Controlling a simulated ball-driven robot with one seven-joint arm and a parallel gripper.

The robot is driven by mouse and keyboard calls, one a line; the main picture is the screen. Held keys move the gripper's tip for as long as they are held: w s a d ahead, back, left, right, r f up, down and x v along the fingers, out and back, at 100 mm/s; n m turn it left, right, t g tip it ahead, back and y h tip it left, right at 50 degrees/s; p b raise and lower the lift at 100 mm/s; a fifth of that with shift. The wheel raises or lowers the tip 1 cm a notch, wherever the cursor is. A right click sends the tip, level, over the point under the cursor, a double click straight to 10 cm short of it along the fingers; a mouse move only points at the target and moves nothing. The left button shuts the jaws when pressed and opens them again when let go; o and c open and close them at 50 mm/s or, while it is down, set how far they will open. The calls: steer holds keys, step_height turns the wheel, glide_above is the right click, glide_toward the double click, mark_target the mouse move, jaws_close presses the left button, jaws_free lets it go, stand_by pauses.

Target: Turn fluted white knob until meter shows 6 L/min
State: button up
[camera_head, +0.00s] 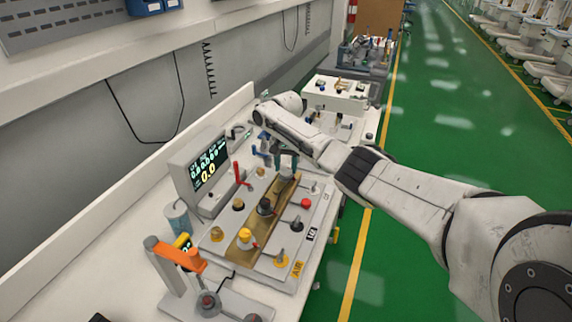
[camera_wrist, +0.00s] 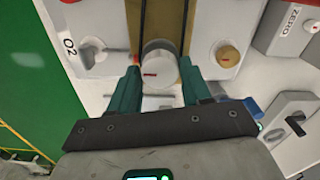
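The white knob (camera_wrist: 158,64), round with a short red mark on its face, stands at the end of a brass strip in the wrist view. My gripper (camera_wrist: 160,75) has its two teal fingers on either side of this knob; whether they press on it or leave a thin gap, I cannot tell. Flutes on its side are not clear. The meter (camera_head: 208,165) shows a large yellow 0.0 under smaller teal digits.
A red lever (camera_head: 238,173) stands upright by the meter. An orange-armed device (camera_head: 180,256) is at the near end. A ZERO box (camera_wrist: 289,25) shows right in the wrist view.

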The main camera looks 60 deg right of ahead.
steer(key=c, duration=0.6)
